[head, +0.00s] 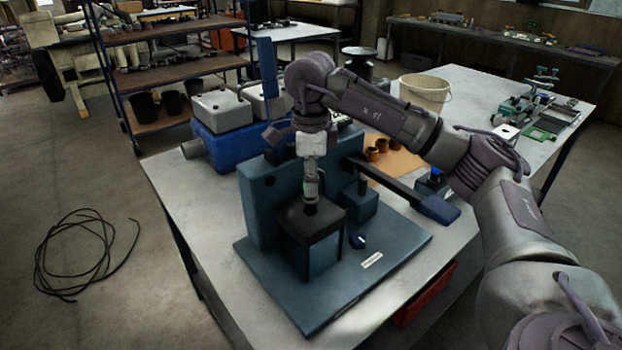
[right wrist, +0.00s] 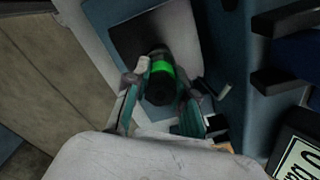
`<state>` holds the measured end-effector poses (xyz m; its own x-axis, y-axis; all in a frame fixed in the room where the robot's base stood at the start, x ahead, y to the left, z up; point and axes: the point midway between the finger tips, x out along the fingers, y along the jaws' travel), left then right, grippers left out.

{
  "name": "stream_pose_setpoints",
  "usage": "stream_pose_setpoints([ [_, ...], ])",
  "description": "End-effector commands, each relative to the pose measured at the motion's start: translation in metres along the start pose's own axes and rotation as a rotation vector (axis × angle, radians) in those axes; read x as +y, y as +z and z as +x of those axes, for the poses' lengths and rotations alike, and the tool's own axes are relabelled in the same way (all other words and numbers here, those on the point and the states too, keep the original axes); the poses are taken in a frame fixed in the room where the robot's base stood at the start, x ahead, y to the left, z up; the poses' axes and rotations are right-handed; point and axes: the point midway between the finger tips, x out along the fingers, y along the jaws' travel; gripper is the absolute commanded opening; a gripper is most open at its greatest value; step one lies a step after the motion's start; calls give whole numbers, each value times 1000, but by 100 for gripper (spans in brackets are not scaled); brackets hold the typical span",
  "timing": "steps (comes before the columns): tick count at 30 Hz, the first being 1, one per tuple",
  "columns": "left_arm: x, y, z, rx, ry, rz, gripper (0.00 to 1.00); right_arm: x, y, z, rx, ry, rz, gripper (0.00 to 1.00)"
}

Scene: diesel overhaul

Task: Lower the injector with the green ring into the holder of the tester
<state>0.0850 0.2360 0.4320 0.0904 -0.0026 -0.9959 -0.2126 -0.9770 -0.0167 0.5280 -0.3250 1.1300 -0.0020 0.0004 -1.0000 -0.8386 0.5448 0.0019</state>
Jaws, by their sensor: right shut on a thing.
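The injector (head: 311,190) hangs upright below my right gripper (head: 311,172), which is shut on it. In the right wrist view, its bright green ring (right wrist: 161,70) shows on the dark injector body (right wrist: 160,88), between the two fingers. The tester (head: 262,205) is a blue-green stand on a base plate, with a black-topped holder (head: 309,222) at its front. The injector's lower end is at the middle of the black top, which also shows in the right wrist view (right wrist: 135,45). How deep it sits is hidden. My left gripper is out of view.
A long lever with a blue-grey handle (head: 437,208) sticks out to the right of the tester. Brown cups (head: 377,149) stand on a tan mat behind it, and a white bucket (head: 425,93) is farther back.

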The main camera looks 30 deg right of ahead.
Motion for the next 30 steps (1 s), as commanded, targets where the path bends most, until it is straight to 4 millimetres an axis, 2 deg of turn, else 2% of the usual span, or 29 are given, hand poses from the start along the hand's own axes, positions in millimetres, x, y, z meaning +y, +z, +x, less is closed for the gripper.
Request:
stream_pose_setpoints([
  [17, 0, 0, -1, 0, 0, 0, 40, 0, 0, 0, -1, -1, 0, 0],
  [30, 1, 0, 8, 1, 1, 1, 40, 0, 0, 14, -2, -1, 0, 0],
])
